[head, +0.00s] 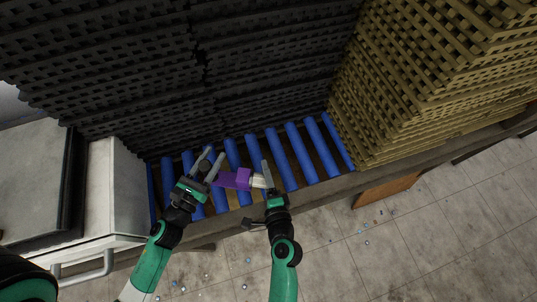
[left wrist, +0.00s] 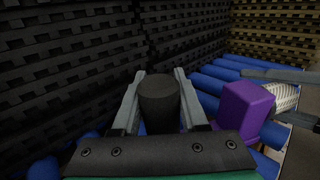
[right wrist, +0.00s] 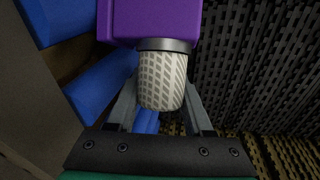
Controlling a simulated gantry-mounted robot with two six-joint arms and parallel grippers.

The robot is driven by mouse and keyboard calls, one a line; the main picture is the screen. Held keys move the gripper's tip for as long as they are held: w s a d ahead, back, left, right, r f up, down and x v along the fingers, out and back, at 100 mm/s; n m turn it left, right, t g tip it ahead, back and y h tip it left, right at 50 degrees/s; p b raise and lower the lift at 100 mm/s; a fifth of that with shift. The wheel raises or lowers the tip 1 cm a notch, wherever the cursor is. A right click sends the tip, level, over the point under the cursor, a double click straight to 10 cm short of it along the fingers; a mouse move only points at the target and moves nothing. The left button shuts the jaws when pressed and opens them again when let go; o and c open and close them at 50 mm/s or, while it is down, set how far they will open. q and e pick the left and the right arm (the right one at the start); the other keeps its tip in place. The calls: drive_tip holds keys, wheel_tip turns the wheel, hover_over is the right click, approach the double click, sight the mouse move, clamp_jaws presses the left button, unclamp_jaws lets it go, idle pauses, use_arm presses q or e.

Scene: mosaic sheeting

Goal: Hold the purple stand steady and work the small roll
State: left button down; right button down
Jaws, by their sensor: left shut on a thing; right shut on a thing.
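The purple stand (head: 239,179) lies between my two grippers above the blue rollers. Its block also shows in the left wrist view (left wrist: 246,110) and right wrist view (right wrist: 155,20). The small roll (right wrist: 162,82), pale with a mesh pattern, joins the purple block through a dark grey collar. My right gripper (head: 262,172) is shut on this roll, its fingers on either side. My left gripper (head: 214,155) is shut on a dark cylinder (left wrist: 159,101) to the left of the purple block. Whether this cylinder belongs to the stand I cannot tell.
A row of blue rollers (head: 300,150) runs under the grippers. Stacked dark lattice sheets (head: 110,70) form a wall behind, and tan ones (head: 430,80) stand at the right. A white cabinet (head: 116,190) stands at the left. Small bits lie on the tiled floor.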

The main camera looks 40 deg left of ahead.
drive_tip(key=shift+s+a, duration=0.1)
drive_tip(key=shift+c, duration=1.6)
unclamp_jaws()
drive_tip(key=shift+o, duration=0.5)
drive_tip(key=shift+f, duration=0.1)
use_arm(q)
drive_tip(key=shift+a, duration=0.2)
use_arm(e)
drive_tip(key=shift+s+d, duration=0.1)
drive_tip(key=shift+d, duration=0.1)
use_arm(q)
drive_tip(key=shift+d, duration=0.2)
use_arm(e)
drive_tip(key=v, duration=1.1)
drive_tip(key=shift+s+d+r, duration=0.2)
drive_tip(key=shift+d+r, duration=0.05)
drive_tip(key=shift+r, duration=0.05)
